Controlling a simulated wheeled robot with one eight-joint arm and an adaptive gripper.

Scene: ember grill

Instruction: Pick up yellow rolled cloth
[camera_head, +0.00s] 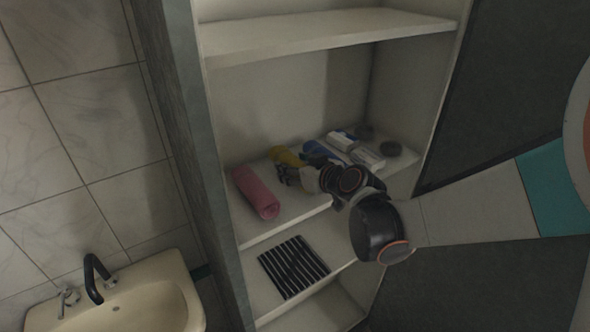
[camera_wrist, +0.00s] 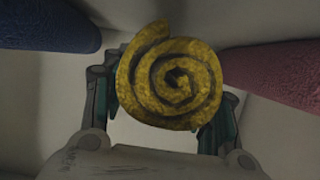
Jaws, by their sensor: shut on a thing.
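The yellow rolled cloth (camera_head: 286,157) is on the middle shelf of the cabinet, partly hidden by my gripper in the head view. In the wrist view the yellow rolled cloth (camera_wrist: 170,78) shows end-on as a spiral, between the two fingers. My gripper (camera_head: 290,174) reaches in from the right and is shut on the cloth. In the wrist view the gripper (camera_wrist: 165,110) has one finger on each side of the roll. I cannot tell whether the cloth is clear of the shelf.
A pink rolled cloth (camera_head: 256,192) lies close on the left. A blue rolled cloth (camera_wrist: 45,25) is on the other side in the wrist view. White boxes (camera_head: 367,158) and dark round items (camera_head: 391,149) stand to the right. An upper shelf (camera_head: 320,32) is overhead. A sink (camera_head: 130,300) is at lower left.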

